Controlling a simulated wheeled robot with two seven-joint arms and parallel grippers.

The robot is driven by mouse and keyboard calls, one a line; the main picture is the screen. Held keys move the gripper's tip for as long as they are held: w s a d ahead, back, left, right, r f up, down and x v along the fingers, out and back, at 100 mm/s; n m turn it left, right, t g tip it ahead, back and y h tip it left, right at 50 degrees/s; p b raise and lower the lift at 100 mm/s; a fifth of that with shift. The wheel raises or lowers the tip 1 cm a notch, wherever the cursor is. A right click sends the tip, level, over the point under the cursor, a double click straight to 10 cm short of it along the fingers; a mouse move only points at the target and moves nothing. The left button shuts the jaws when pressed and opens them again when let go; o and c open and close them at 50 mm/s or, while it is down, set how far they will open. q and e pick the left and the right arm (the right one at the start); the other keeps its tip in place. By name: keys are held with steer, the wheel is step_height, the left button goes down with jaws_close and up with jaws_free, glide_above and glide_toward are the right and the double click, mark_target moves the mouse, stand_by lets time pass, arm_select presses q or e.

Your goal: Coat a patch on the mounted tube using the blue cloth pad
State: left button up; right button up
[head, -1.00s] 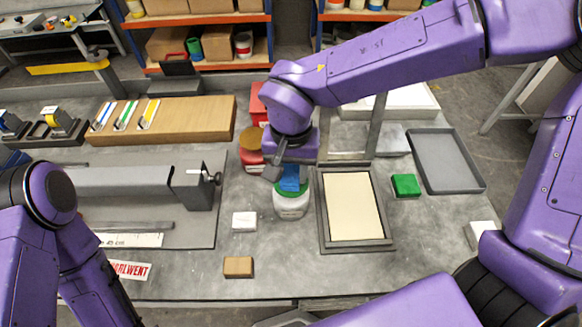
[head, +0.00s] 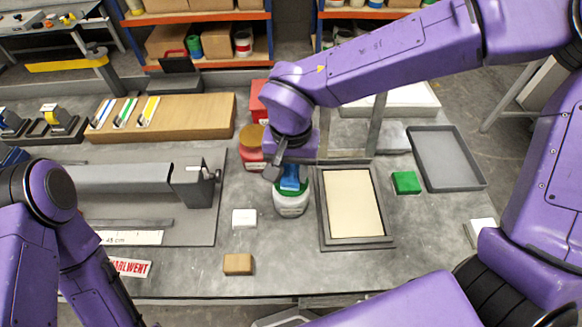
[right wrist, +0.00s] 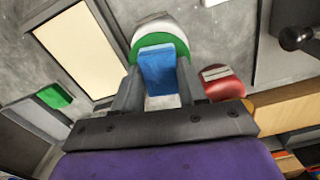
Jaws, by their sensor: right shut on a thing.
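The blue cloth pad (right wrist: 158,70) is held between the fingers of my right gripper (right wrist: 158,90), which is shut on it. In the head view the pad (head: 290,178) is over the open top of a white tub with a green rim (head: 291,206). I cannot tell whether the pad touches what is inside the tub. The grey mounted tube (head: 125,178) lies level at the left, its right end in a dark clamp block (head: 192,183). My left arm is at the lower left, and its gripper is out of view.
A framed cream panel (head: 353,203) lies right of the tub. A green block (head: 406,182) and grey tray (head: 447,158) are farther right. A white block (head: 244,218) and tan block (head: 238,264) lie left of the tub. A red container (head: 252,160) stands behind it.

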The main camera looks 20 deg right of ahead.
mark_target(291, 174)
steer(key=shift+f+p, duration=0.15)
steer(key=shift+p, duration=0.35)
stand_by(1.3)
step_height(291, 174, up, 7)
steer(key=p, duration=0.9)
steer(key=shift+p, duration=0.3)
stand_by(0.5)
